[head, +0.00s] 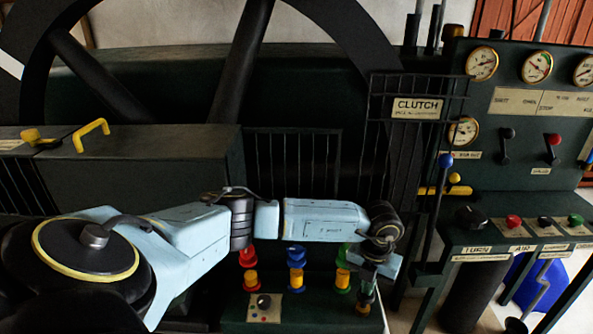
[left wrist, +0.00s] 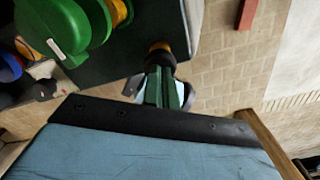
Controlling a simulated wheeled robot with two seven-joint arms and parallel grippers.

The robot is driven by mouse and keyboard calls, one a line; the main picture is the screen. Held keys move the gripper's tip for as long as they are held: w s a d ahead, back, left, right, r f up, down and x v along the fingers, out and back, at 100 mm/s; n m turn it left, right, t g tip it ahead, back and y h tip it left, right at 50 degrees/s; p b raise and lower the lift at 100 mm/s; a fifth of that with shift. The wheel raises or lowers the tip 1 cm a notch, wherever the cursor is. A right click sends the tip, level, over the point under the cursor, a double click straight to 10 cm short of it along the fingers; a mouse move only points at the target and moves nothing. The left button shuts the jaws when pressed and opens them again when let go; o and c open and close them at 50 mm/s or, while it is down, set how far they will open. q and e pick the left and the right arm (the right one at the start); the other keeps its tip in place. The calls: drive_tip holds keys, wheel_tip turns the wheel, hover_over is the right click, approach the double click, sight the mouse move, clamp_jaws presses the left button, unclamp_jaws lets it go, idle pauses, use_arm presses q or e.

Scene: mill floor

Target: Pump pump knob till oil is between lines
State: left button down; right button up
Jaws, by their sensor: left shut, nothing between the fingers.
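My left gripper (head: 368,286) is shut and empty, pointing down at the right end of the low dark green oiler box (head: 310,318). In the left wrist view the left gripper (left wrist: 160,88) shows its closed fingers close to a small amber cylinder (left wrist: 160,47) at the box's edge. The amber cylinder also shows in the head view (head: 363,309), just below the fingers; contact cannot be told. I cannot tell whether it is the pump knob. Oil lines cannot be made out. My right gripper is not in view.
Red (head: 248,257), blue (head: 296,257) and green (head: 344,257) oilers with amber parts stand left of the gripper. A panel with gauges (head: 482,63) and buttons (head: 513,222) stands further right.

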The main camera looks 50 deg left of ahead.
use_arm(q)
drive_tip(key=shift+f+b, duration=0.9)
drive_tip(key=shift+f, duration=0.5)
drive_tip(key=shift+r, duration=0.2)
drive_tip(key=shift+r+p, duration=1.75)
drive_tip(key=shift+r, duration=0.2)
drive_tip(key=shift+f, duration=0.1)
